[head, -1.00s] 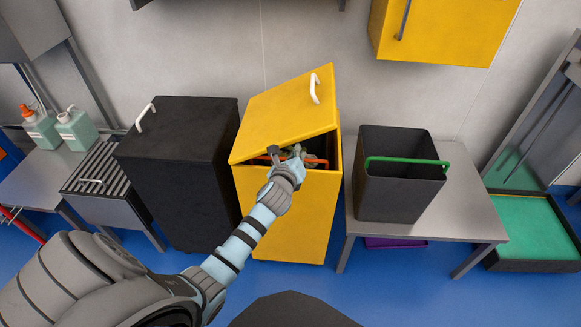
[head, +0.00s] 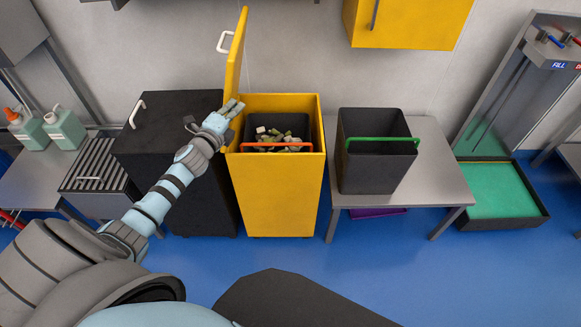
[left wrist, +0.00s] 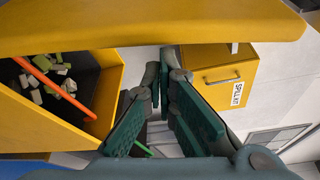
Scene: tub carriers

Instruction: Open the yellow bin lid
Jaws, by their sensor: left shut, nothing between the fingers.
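The yellow bin (head: 279,190) stands in the middle of the head view. Its yellow lid (head: 236,60) stands up on edge along the bin's left side, with a white handle (head: 224,41) on its outer face. Inside the bin is a dark tub (head: 262,122) with an orange handle (head: 276,147) and several light and green chunks. My left gripper (head: 232,108) is by the lid's lower part at the bin's left rim. Its fingers are shut and empty; I cannot tell whether they touch the lid. In the left wrist view the lid (left wrist: 150,22) crosses the top. My right gripper is not in view.
A black bin (head: 175,165) stands directly left of the yellow one. To the right, a grey table (head: 437,165) holds a dark tub (head: 375,165) with a green handle. A yellow wall cabinet (head: 412,25) hangs above. Blue floor is clear in front.

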